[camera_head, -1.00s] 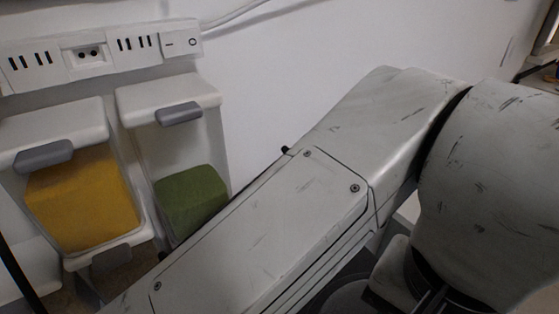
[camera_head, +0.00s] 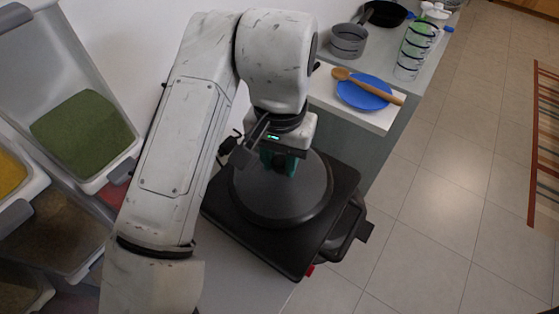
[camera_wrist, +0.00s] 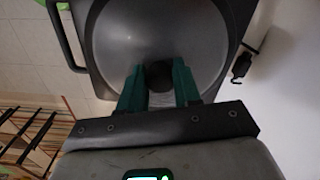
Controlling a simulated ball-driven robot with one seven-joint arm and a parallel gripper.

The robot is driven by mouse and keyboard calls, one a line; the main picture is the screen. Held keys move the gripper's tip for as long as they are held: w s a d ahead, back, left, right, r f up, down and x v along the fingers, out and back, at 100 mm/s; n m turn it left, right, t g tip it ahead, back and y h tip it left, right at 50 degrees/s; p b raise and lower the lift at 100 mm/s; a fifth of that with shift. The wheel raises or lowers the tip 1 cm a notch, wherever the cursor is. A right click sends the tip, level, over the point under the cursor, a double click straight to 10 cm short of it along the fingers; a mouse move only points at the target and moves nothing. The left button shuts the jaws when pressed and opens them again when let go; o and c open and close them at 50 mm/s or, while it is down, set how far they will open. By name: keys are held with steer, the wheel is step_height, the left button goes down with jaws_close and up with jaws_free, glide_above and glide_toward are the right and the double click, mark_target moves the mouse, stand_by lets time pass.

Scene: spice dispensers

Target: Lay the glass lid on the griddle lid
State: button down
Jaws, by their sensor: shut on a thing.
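The round, domed glass lid (camera_head: 290,200) looks dark and smoky, with a knob at its middle. It lies over the black, square griddle lid (camera_head: 289,256), whose corners show around it. In the wrist view, the glass lid (camera_wrist: 160,35) fills the middle and its dark knob (camera_wrist: 158,76) sits between my green fingers. My gripper (camera_head: 281,166) is shut on the knob from above. I cannot tell whether the glass lid touches the griddle lid or is just above it. The griddle's handle (camera_head: 352,226) sticks out at the right.
A blue plate (camera_head: 366,91) and a wooden spoon (camera_head: 370,88) lie on a white counter behind. A grey pot (camera_head: 348,40) and a glass dispenser (camera_head: 413,52) stand further back. Spice dispensers (camera_head: 84,132) are at the left, and a white wall stands behind my arm.

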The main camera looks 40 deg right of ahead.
mark_target(280, 161)
steer(key=shift+f, duration=0.7)
steer(key=c, duration=0.8)
jaws_free()
steer(key=shift+f, duration=0.1)
step_height(280, 161, up, 12)
steer(key=shift+r+p, duration=0.15)
steer(key=shift+p, duration=0.2)
